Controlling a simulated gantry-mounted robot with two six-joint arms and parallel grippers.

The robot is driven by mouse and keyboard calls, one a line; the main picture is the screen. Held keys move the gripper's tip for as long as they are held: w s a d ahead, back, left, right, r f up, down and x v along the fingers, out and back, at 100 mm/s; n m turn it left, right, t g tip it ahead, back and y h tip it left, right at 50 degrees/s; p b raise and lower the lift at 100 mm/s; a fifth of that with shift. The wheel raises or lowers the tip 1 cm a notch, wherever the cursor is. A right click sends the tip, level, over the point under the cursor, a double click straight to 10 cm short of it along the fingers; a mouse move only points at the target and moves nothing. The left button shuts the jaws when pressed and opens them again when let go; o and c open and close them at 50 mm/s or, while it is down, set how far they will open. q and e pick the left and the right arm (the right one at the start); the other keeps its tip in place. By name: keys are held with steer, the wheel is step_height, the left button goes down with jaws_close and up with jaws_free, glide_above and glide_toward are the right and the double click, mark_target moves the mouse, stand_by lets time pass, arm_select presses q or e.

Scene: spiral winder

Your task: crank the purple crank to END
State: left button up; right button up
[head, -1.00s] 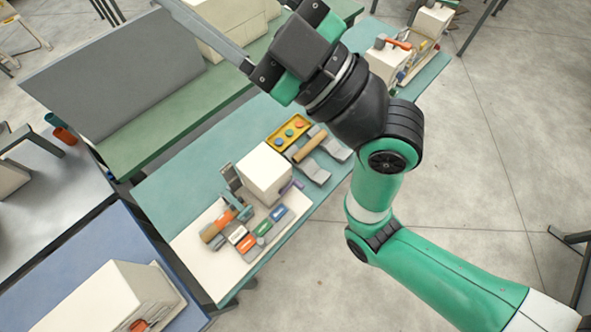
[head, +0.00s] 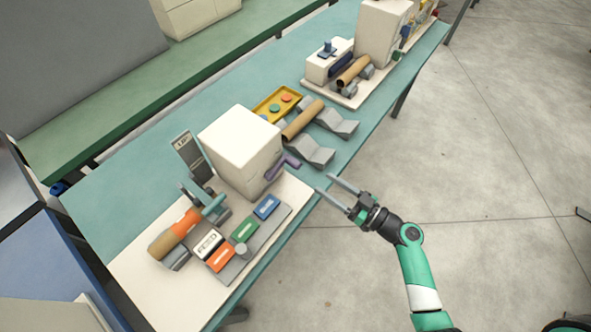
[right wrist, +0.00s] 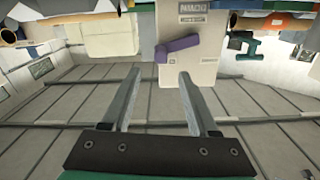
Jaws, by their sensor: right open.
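The purple crank (head: 283,165) is on the side of a white box-shaped winder (head: 240,150), near the table's front edge. In the right wrist view the crank (right wrist: 178,48) lies across the box face, a little above and beyond my fingertips. My right gripper (head: 326,188) is open and empty, to the right of the crank and apart from it. Its two fingers also show in the right wrist view (right wrist: 158,85). My left gripper is not in view. I cannot tell the crank's END mark in these frames.
On the winder's base are an orange button (head: 221,258), a green button (head: 245,229), a blue button (head: 267,207) and a brown roll (head: 163,246). A cardboard tube (head: 303,120) rests on grey cradles beyond the box, beside a yellow tray (head: 268,113). The floor side is clear.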

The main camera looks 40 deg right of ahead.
mark_target(300, 167)
steer(key=w, duration=0.4)
steer(key=w+a, duration=0.1)
steer(key=w, duration=0.6)
steer(key=shift+w+a+r, duration=0.1)
steer(key=shift+w+a, duration=0.15)
steer(key=shift+w, duration=0.05)
jaws_close()
stand_by(0.8)
